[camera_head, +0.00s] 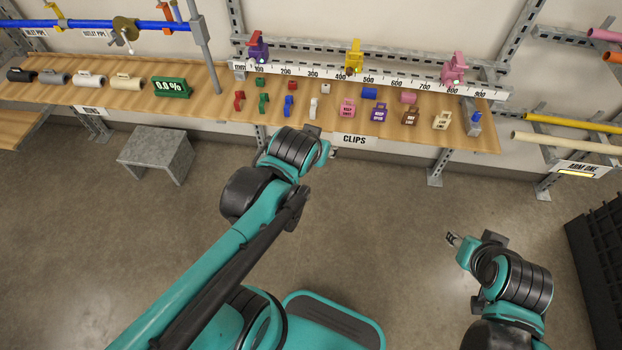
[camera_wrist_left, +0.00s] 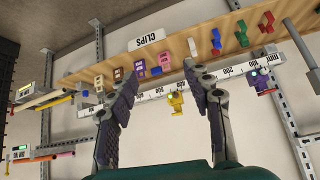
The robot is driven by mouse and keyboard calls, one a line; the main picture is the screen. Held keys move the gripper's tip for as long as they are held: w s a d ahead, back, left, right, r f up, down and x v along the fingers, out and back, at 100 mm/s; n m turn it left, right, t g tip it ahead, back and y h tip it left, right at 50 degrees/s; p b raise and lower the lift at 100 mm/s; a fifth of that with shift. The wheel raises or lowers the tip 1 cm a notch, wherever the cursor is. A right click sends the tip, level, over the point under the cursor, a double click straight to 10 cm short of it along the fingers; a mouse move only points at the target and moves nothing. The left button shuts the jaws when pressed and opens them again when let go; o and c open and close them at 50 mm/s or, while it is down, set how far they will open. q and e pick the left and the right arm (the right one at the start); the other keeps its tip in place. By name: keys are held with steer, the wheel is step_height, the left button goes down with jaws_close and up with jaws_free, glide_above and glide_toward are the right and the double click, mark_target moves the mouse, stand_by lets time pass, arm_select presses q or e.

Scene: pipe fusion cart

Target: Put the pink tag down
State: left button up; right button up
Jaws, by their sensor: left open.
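The pink tag (camera_head: 348,108) stands on the wooden shelf, in a row with a purple tag (camera_head: 379,113), a brown tag (camera_head: 411,116) and a cream tag (camera_head: 441,120). In the left wrist view the pink tag (camera_wrist_left: 166,60) shows beyond the fingers, apart from them. My left gripper (camera_head: 313,131) is in front of the shelf edge; in its wrist view the two fingers (camera_wrist_left: 158,76) are spread with nothing between them. My right gripper (camera_head: 453,239) is low over the floor at the right, away from the shelf; its jaw state is too small to tell.
Red, green, blue and white clips (camera_head: 289,105) stand left of the pink tag. Behind are a ruler (camera_head: 327,78) and purple, yellow and pink clamps (camera_head: 354,57). A CLIPS label (camera_head: 354,140) hangs on the shelf front. A grey stool (camera_head: 157,151) stands on open floor.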

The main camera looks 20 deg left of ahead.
arm_select(q)
steer(key=s+d+f+m+g+h, duration=0.1)
steer(key=s+d, duration=0.1)
steer(key=s, duration=0.6)
steer(key=shift+s+d+f, duration=0.2)
steer(key=shift+s+f, duration=0.1)
steer(key=shift+f, duration=0.05)
